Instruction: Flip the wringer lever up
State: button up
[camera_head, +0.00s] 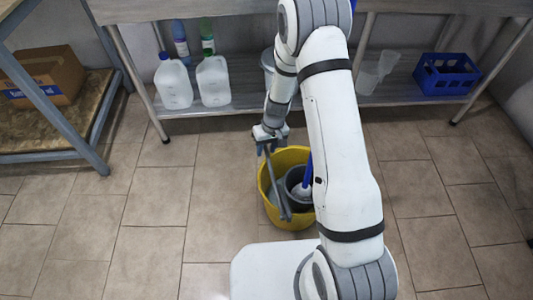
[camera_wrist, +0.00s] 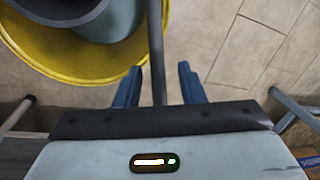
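A yellow bucket (camera_head: 264,187) stands on the tiled floor, with a dark grey wringer (camera_head: 294,181) inside it. The wringer lever (camera_head: 276,181) is a long grey bar that slants from low at the bucket's front up to my gripper (camera_head: 268,147). In the wrist view the lever (camera_wrist: 156,45) passes between the two blue fingers of my gripper (camera_wrist: 160,86), with a gap on each side. The fingers are open. The bucket's yellow rim (camera_wrist: 50,70) fills the upper left there. My arm hides part of the bucket's right side in the head view.
A blue stick (camera_head: 307,172) stands in the bucket. A metal shelf (camera_head: 235,104) behind holds white jugs (camera_head: 173,84) and a blue crate (camera_head: 445,75). A rack with a cardboard box (camera_head: 50,75) is at the left. The floor to the bucket's left is clear.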

jog(key=shift+a+f+b, duration=0.2)
jog(key=shift+f+b, duration=0.15)
jog(key=shift+f, duration=1.45)
jog(key=shift+s, duration=0.1)
grip_shut()
